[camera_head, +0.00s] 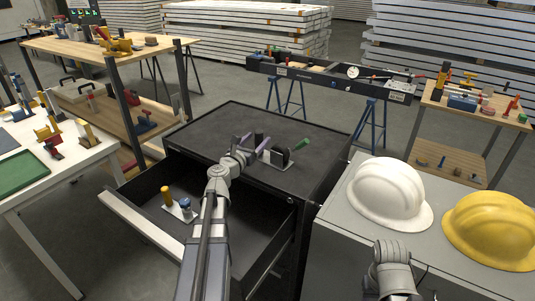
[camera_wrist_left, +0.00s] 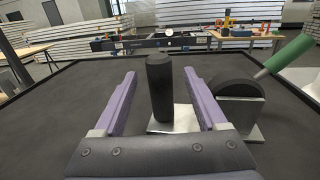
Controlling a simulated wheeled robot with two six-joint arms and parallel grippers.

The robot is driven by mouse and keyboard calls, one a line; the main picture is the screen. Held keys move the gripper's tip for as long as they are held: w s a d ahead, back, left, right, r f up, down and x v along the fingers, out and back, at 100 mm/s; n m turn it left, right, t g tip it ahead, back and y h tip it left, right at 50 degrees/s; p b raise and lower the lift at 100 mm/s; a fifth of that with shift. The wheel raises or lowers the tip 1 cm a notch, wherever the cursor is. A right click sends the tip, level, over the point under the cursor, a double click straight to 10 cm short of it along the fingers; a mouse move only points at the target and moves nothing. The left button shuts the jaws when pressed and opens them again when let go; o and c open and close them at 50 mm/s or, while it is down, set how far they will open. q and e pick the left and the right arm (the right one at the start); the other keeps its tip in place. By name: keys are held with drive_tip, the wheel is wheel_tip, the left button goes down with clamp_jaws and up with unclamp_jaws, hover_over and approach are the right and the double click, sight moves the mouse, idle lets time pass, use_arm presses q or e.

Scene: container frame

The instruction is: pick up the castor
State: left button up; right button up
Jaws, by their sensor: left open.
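A dark rounded wheel in a pale metal bracket, which looks like the castor (camera_head: 280,156), stands on the black cabinet top. In the left wrist view the castor (camera_wrist_left: 240,88) is right of the right finger, outside the jaws. My left gripper (camera_head: 252,145) is open above the cabinet top. In the left wrist view a black upright cylinder (camera_wrist_left: 160,88) on a pale metal plate shows between the fingers of the gripper (camera_wrist_left: 159,74), with gaps on both sides. Whether it belongs to the castor I cannot tell. My right arm's lower part shows at bottom right; its gripper is out of view.
White (camera_head: 390,190) and yellow (camera_head: 493,226) helmets sit on the grey cabinet at right. The cabinet top's back is clear.

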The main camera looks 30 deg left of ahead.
use_arm(q)
drive_tip(key=shift+w+a, duration=0.1)
drive_tip(key=shift+w, duration=1)
clamp_jaws()
idle(0.5)
